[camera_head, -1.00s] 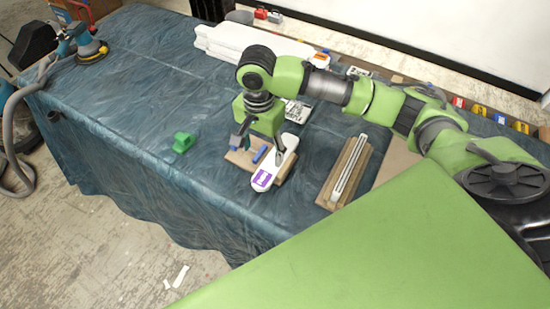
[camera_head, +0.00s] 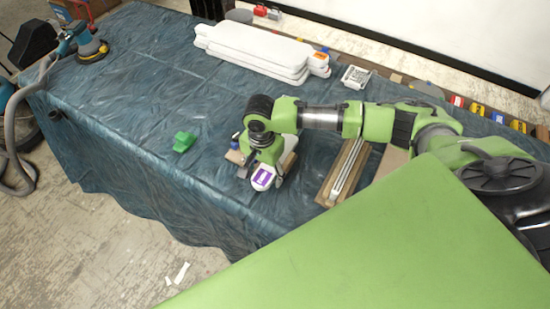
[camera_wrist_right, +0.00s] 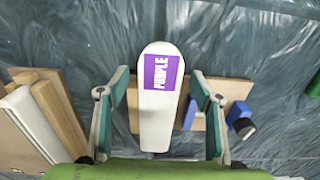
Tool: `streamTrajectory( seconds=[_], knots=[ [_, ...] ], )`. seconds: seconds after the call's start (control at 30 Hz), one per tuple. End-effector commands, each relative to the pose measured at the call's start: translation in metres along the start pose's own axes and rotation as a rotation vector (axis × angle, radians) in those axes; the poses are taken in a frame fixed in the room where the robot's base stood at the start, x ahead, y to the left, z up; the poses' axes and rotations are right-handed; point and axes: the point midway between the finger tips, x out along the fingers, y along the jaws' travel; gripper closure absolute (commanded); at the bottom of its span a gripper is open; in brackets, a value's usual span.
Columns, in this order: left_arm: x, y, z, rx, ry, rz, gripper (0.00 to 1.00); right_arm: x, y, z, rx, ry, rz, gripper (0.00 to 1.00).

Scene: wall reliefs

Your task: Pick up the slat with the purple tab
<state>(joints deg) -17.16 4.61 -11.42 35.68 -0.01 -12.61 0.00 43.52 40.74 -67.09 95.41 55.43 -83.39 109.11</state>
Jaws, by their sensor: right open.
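The white slat with the purple tab (camera_wrist_right: 157,115) lies on a wooden block (camera_wrist_right: 204,92) in the right wrist view, its rounded end toward the top. The purple tab (camera_wrist_right: 161,75) reads "PURPLE". In the head view the slat's tab end (camera_head: 262,177) shows just below my right gripper, which hides the rest. My right gripper (camera_wrist_right: 158,95) is open, with one finger on each side of the slat and a gap on both sides. My left gripper is not in view.
A blue clamp part (camera_wrist_right: 240,118) sits beside the block. A wooden holder with a metal strip (camera_head: 345,172) lies to the right. A green block (camera_head: 184,142) lies left. White slats (camera_head: 255,45) are stacked at the back of the cloth-covered table (camera_head: 130,95).

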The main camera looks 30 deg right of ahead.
Motion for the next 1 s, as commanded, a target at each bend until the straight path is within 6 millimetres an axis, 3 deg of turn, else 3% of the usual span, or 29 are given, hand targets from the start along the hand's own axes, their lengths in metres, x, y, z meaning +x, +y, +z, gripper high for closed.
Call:
streamTrajectory(
  seconds=[0.07, 0.23, 0.67, 0.9, 1.0],
  knots=[
    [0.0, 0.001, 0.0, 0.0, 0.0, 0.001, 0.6, 0.0, 0.0, 0.0, 0.0, 0.0, 0.0, 0.4],
    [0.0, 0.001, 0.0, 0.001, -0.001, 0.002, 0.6, 0.0, 0.0, 0.0, 0.0, 0.0, 0.0, 0.84],
    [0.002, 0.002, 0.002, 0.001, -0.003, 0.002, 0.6, -0.004, 0.0, 0.0, 0.0, 0.0, -0.001, 0.85],
    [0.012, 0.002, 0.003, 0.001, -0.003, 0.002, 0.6, -0.033, -0.002, 0.001, -0.001, -0.002, -0.004, 0.85],
    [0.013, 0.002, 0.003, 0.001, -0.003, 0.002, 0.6, -0.05, -0.007, 0.018, -0.004, -0.003, -0.006, 0.85]
  ],
)
